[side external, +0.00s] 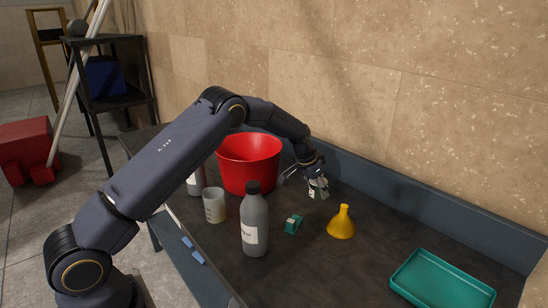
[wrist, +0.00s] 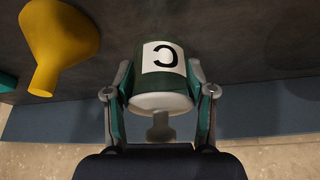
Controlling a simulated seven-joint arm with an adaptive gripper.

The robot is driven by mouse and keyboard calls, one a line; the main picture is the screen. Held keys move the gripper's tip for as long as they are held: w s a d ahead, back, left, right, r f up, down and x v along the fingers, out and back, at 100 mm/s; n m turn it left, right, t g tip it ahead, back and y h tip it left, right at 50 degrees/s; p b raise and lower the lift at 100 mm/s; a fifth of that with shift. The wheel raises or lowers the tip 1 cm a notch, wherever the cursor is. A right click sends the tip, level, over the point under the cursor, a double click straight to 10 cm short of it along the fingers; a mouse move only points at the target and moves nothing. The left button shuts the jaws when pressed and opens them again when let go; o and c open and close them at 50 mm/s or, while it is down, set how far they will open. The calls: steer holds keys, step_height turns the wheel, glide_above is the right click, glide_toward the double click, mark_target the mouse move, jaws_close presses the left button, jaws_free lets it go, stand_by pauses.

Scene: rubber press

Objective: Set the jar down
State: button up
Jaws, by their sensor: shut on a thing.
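The jar (wrist: 162,60) is dark green with a white label bearing a black letter C and a pale end that faces the wrist camera. My gripper (wrist: 160,88) is shut on it, with one finger on each side. In the side external view the jar (side external: 318,191) hangs under my gripper (side external: 315,178), behind and left of the yellow funnel. It looks close to the dark tabletop (side external: 290,270); I cannot tell whether it touches.
The yellow funnel (side external: 341,225) stands close to the jar. A small green item (side external: 293,224), a grey bottle (side external: 255,228), a white beaker (side external: 214,206) and a red bucket (side external: 248,165) are to the left. A teal tray (side external: 440,283) lies front right. A raised edge runs along the wall.

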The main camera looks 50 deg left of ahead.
mark_target(317, 197)
steer(key=shift+f, duration=1.75)
steer(key=shift+f, duration=0.1)
steer(key=o, duration=1.3)
